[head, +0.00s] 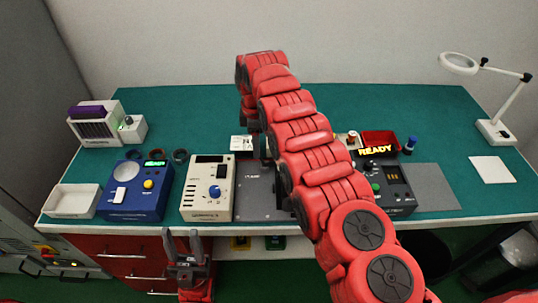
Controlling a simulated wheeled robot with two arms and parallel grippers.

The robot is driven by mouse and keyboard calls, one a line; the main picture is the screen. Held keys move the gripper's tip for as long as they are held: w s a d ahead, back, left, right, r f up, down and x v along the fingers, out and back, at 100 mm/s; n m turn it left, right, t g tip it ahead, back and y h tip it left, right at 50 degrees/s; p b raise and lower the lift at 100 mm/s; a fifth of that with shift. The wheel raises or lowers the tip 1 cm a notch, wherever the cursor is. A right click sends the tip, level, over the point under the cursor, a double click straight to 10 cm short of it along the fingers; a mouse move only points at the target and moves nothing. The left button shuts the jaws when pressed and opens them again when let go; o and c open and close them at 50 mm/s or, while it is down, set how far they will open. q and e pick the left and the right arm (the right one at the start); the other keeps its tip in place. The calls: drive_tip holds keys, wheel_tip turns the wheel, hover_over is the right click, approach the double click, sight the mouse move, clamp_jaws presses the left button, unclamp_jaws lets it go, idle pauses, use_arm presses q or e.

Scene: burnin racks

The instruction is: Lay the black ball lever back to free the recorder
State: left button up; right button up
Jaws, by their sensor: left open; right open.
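I cannot make out a black ball lever; my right arm covers part of the bench middle. The grey plate (256,202) with small lettering lies there, partly hidden by the arm. Which unit is the recorder is unclear; candidates are a cream box (208,190) with a blue knob and a dark box (397,190) behind the arm. My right gripper (255,132) points down over the back of the plate, open, its fingers partly hidden. My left gripper (182,240) is open and empty in front of the bench edge.
On the green bench (190,115) stand a blue box (136,192), a white tray (73,201), a rack with a purple item (92,124), a red bin (381,140), a READY display (375,151) and a lamp (493,130). The back of the bench is mostly clear.

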drive_tip(key=shift+r+p, duration=2.15)
drive_tip(key=shift+r, duration=0.25)
